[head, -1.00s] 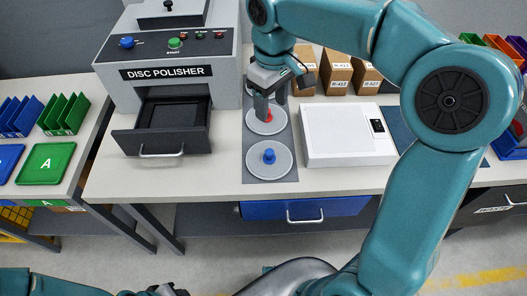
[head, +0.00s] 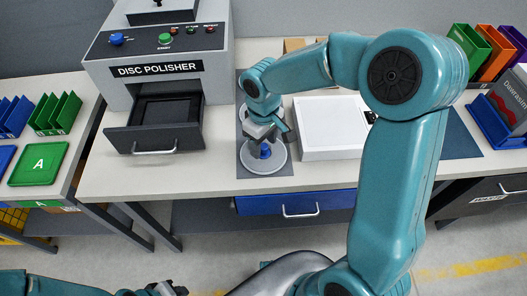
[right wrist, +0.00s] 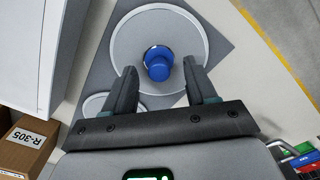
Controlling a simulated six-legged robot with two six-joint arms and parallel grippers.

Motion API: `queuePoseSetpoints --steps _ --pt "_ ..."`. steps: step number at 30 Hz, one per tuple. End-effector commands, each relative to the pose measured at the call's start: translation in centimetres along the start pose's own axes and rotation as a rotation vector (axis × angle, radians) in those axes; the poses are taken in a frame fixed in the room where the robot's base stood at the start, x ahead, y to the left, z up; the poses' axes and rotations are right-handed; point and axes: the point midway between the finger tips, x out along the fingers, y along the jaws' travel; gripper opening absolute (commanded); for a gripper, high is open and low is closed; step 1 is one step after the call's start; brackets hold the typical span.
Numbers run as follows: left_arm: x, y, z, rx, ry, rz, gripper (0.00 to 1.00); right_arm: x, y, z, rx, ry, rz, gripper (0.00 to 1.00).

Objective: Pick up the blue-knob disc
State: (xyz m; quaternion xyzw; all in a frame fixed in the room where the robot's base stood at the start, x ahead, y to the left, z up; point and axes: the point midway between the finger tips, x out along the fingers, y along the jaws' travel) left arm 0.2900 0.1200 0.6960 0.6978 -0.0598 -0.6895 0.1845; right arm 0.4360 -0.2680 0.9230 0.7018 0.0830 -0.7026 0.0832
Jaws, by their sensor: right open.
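The blue-knob disc (head: 280,163) is a pale round plate lying on the dark grey mat (head: 228,171). Its blue knob (head: 265,151) shows just below my right gripper (head: 262,143). In the right wrist view, the disc (right wrist: 128,38) lies flat and the blue knob (right wrist: 158,62) stands between the tips of my open right gripper (right wrist: 160,75). I cannot tell whether the fingers touch the knob. Part of my left gripper (head: 165,290) shows at the bottom edge of the head view; its jaws are unclear.
The disc polisher (head: 165,85) has its drawer (head: 155,133) pulled out at left. A white box (head: 325,125) stands right of the mat. Another pale disc (right wrist: 95,103) is partly hidden by my gripper. A cardboard box labelled R-305 (right wrist: 30,140) stands nearby.

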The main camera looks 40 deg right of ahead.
Motion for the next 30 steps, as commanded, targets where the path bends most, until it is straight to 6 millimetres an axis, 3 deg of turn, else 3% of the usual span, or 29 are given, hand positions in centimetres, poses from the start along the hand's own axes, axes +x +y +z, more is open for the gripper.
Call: queuePoseSetpoints --steps 8,13,23,30 --pt "0.0 0.0 0.0 0.0 0.0 0.0 0.23 0.4 0.1 0.0 0.0 0.001 0.001 0.53" --pt "0.0 0.0 0.0 0.0 0.0 0.0 0.23 0.4 0.1 0.0 0.0 0.001 0.001 0.0" --pt "0.0 0.0 0.0 0.0 0.0 0.0 0.23 0.2 0.1 -0.1 0.0 0.002 0.001 0.0" --pt "-0.1 0.0 0.0 0.0 0.0 0.0 0.23 -2.5 0.1 -0.1 0.0 0.007 0.003 0.0"
